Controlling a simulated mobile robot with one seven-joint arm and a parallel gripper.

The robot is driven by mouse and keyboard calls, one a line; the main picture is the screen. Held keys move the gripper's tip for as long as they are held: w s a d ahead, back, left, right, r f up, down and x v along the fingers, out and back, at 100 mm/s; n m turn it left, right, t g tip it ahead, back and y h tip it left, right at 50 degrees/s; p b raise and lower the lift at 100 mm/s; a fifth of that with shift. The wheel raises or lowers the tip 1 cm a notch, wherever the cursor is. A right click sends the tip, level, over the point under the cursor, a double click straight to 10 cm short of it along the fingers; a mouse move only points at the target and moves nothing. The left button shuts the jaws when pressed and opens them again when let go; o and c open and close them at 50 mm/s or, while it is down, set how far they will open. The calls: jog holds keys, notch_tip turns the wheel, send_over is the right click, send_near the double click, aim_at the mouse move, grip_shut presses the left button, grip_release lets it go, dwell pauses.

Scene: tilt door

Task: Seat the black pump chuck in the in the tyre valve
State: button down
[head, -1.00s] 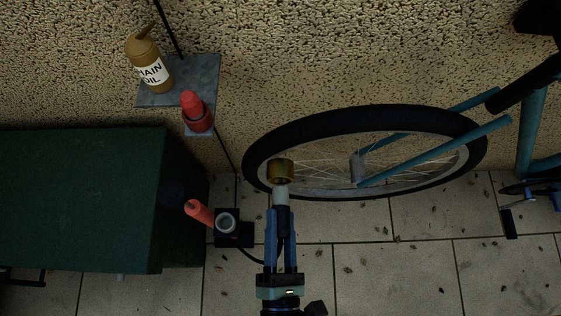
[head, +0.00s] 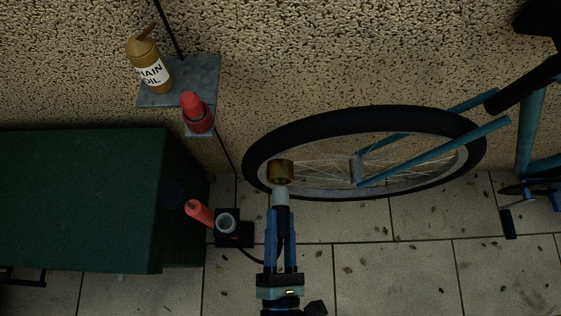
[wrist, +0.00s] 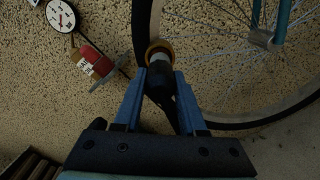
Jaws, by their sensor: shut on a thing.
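My gripper (head: 281,212) is shut on the black pump chuck (wrist: 158,80), just in front of the bicycle wheel's left side. The fingers (wrist: 158,85) grip the chuck from both sides in the wrist view. A pale grey collar (head: 281,195) lies beyond the chuck, in line with a wide brass-coloured cylinder (head: 281,170) at the tyre valve's place, by the rim. The collar and the brass cylinder (wrist: 158,47) meet in both views. The valve stem itself is hidden, and I cannot tell how deeply the chuck sits.
The wheel's black tyre (head: 350,120) stands near the speckled wall. A floor pump with a red handle (head: 199,212) stands left of my gripper, its black hose (head: 252,257) running toward me. A green box (head: 80,200) fills the left. An oil bottle (head: 150,68) sits on a shelf.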

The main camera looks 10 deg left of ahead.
aim_at(281, 204)
jog(key=shift+p+x, duration=0.3)
jog(key=shift+x, duration=1.9)
jog(key=shift+c, duration=2)
grip_release()
jog(key=shift+s+d, duration=0.1)
jog(key=b+v, duration=0.1)
jog(key=v, duration=1.1)
jog(key=shift+s, duration=0.4)
